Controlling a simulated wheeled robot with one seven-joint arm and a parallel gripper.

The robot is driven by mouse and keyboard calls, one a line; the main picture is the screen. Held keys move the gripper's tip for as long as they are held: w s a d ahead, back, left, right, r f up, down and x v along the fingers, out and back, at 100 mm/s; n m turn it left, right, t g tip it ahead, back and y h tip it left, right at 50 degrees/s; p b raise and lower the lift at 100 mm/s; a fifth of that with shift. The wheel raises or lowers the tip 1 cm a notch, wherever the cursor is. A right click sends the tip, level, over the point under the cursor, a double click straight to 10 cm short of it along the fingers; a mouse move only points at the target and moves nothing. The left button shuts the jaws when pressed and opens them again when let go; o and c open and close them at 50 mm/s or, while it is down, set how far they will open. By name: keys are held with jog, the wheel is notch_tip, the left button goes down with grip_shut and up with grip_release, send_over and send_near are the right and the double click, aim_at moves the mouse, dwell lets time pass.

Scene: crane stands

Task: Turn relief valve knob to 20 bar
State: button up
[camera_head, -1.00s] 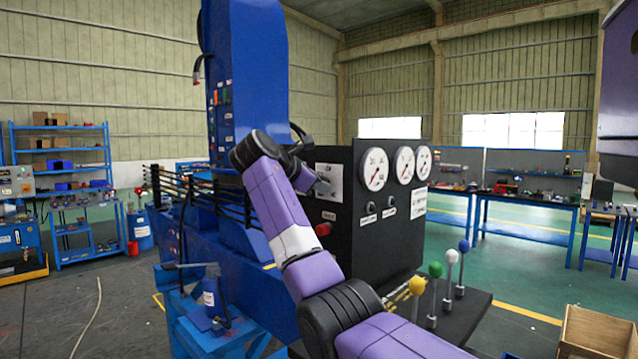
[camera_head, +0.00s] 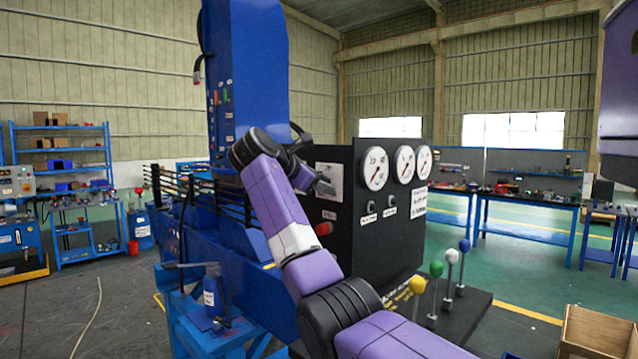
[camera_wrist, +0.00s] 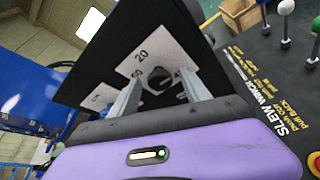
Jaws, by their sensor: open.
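The relief valve knob (camera_wrist: 159,78) is a dark round knob on a white scale plate (camera_wrist: 143,45) in the wrist view. The number 20 stands on the upper part of the plate, with other numbers partly hidden by the fingers. My gripper (camera_wrist: 160,88) is open, its two grey fingers pointing at the plate with the knob between the tips in the picture. Contact cannot be told. In the head view my gripper (camera_head: 322,186) is at the left face of the black panel box (camera_head: 345,235), in front of the plate (camera_head: 328,172); the knob is hidden there.
Round white gauges (camera_head: 376,168) and small dark switches are on the box's right face. A red button (camera_head: 323,228) is below my gripper. Levers with coloured balls (camera_head: 417,285) stand in front. A blue crane column (camera_head: 247,80) rises behind.

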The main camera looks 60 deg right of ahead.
jog(key=b+v, duration=0.2)
jog(key=v, duration=0.5)
jog(key=shift+a, duration=0.2)
dwell(0.4)
